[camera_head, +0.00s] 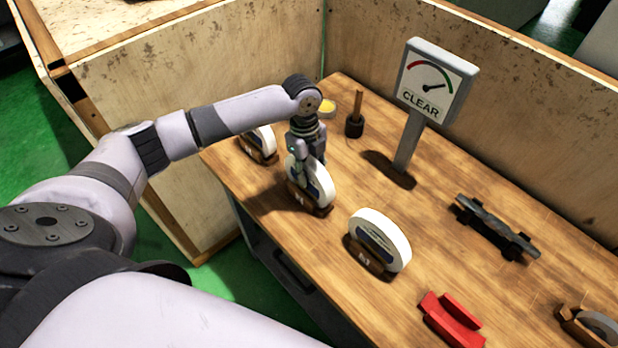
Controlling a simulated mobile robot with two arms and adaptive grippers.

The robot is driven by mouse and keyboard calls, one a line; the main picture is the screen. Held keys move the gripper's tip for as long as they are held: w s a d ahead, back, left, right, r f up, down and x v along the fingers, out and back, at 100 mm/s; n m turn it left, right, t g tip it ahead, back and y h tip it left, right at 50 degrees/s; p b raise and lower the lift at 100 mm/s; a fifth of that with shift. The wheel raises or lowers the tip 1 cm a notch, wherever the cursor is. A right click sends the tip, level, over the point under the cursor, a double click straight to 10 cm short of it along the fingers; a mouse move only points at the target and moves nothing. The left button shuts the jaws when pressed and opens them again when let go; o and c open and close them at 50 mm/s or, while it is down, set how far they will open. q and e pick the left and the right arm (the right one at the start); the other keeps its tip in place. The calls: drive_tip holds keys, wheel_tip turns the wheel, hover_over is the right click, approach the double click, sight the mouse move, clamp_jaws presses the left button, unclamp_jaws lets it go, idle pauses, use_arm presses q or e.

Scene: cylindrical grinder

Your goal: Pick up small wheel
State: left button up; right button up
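Three white grinding wheels stand upright in brown holders in a row on the wooden bench. One wheel (264,139) is at the back left, partly hidden by my arm. The middle wheel (318,186) has my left gripper (306,158) pointing down at its top, with the fingers overlapping the upper rim. I cannot tell whether they are closed on it. The wheel still rests in its holder. The third wheel (384,240) stands nearer the front right. I cannot tell for sure which wheel is the small one. My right gripper is not in view.
A gauge sign reading CLEAR (432,82) stands behind on the bench (350,185). Wooden panels (215,60) border the bench.

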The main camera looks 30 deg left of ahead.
use_arm(q)
clamp_jaws()
idle(0.6)
drive_tip(key=shift+w+r, duration=0.1)
drive_tip(key=shift+r, duration=0.05)
